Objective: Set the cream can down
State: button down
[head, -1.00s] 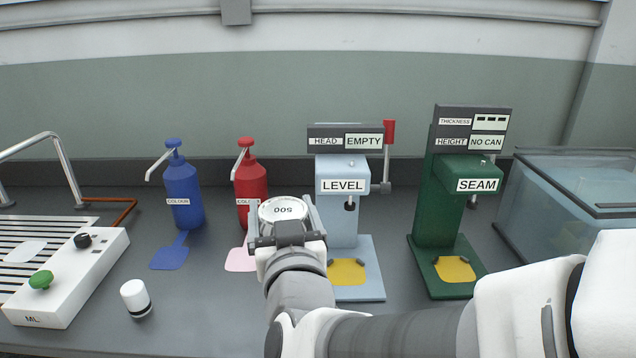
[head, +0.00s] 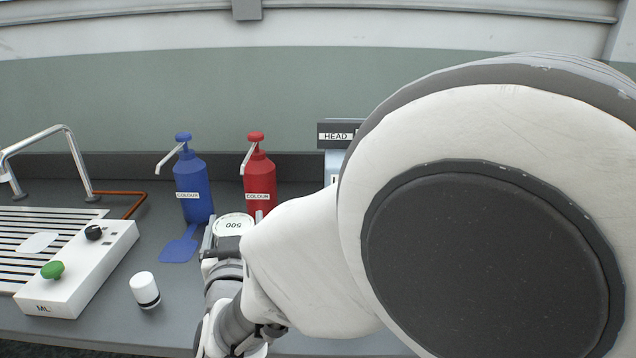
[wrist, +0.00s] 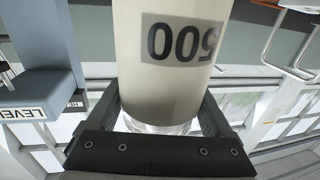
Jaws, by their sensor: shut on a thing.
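The cream can is held in my gripper. Its white top marked 500 (head: 236,224) shows in the head view, in front of the red and blue bottles. In the wrist view the cream can (wrist: 170,85) fills the middle, with an upside-down 500 label on its side. My gripper (wrist: 165,115) is shut on the can, one finger on each side. It also shows in the head view (head: 228,235), partly hidden by my arm. The can's base and what lies beneath it are hidden in the head view.
A blue COLOUR bottle (head: 192,190) stands over a blue patch (head: 180,247); a red COLOUR bottle (head: 259,180) stands beside it. A small white cylinder (head: 145,289), a control box (head: 75,275) and a slatted grille (head: 40,225) are left. My arm hides most machines at right.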

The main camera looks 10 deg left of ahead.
jog(key=shift+f+b, duration=0.65)
jog(key=shift+f, duration=1.1)
jog(key=shift+f+b, duration=0.25)
jog(key=shift+b, duration=0.05)
grip_release()
